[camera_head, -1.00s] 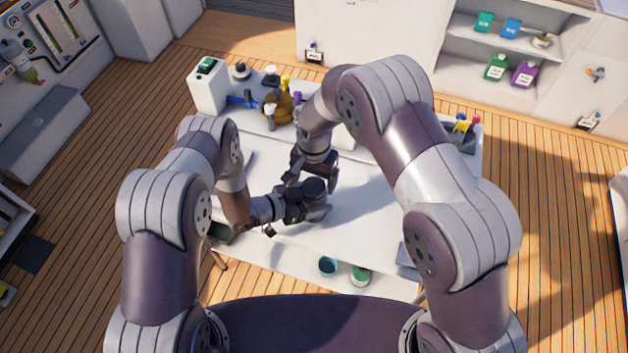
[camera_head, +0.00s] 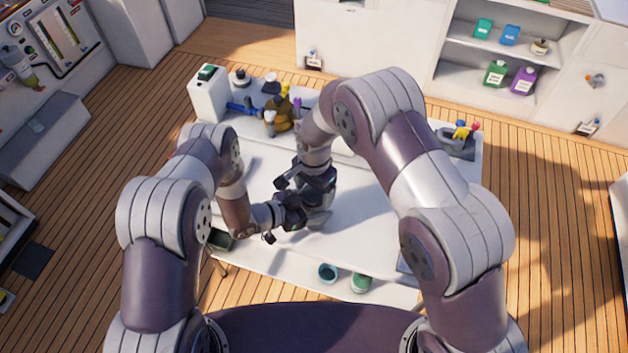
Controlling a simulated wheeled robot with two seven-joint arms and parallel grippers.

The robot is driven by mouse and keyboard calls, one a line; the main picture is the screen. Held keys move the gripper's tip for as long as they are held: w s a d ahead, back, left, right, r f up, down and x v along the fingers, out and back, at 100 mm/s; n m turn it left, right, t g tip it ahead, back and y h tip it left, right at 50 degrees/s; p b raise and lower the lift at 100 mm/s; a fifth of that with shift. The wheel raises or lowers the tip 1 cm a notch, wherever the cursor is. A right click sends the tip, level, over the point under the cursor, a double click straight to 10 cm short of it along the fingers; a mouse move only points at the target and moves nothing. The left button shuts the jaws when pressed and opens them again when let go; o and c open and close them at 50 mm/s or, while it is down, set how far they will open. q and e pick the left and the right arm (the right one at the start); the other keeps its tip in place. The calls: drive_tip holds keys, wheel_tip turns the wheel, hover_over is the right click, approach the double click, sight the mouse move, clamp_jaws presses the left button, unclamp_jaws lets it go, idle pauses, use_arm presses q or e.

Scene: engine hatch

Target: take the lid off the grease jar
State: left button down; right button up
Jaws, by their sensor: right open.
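The grease jar (camera_head: 318,217) is on the white workbench between my two grippers. Only a small pale grey part of it shows; its dark lid is hidden or blends in with my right gripper. My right gripper (camera_head: 308,184) points down from above, right over the jar, with its jaws open. I cannot tell whether its fingers touch the lid. My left gripper (camera_head: 293,213) comes in low from the left, right beside the jar. Its fingertips are dark and overlap the jar, so I cannot see whether they are shut on it.
The workbench (camera_head: 365,225) is clear around the jar. At its back stand a white box (camera_head: 208,92), a brown pouch with tools (camera_head: 282,115) and several small items. A tool holder (camera_head: 460,138) is at the right end. A teal cup (camera_head: 328,272) and green tin (camera_head: 361,282) are at the front, lower down.

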drive_tip(key=c, duration=1.1)
drive_tip(key=n, duration=0.3)
drive_tip(key=shift+n, duration=0.3)
drive_tip(key=o, duration=1.2)
drive_tip(key=shift+c, duration=0.2)
wheel_tip(320, 180, up, 5)
drive_tip(key=shift+f, duration=0.2)
use_arm(q)
unclamp_jaws()
